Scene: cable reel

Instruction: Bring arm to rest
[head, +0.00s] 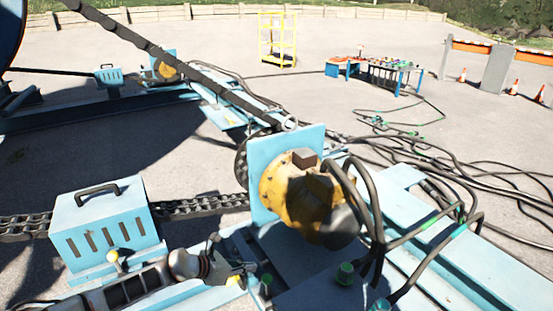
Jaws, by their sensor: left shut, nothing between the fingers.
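My left arm comes in from the lower left, low over the light-blue machine frame. My left gripper (241,271) is shut and empty. In the picture it lies just left of a green-capped fitting (265,284) and below the yellow motor (296,195); I cannot tell whether it touches anything. My right gripper is not in view.
A blue vented box (103,225) with a handle stands left of my gripper, near a heavy chain (205,206). Thick black hoses (372,205) arch on the right. Open pavement, a blue table (374,71) and a yellow rack (278,40) are farther back.

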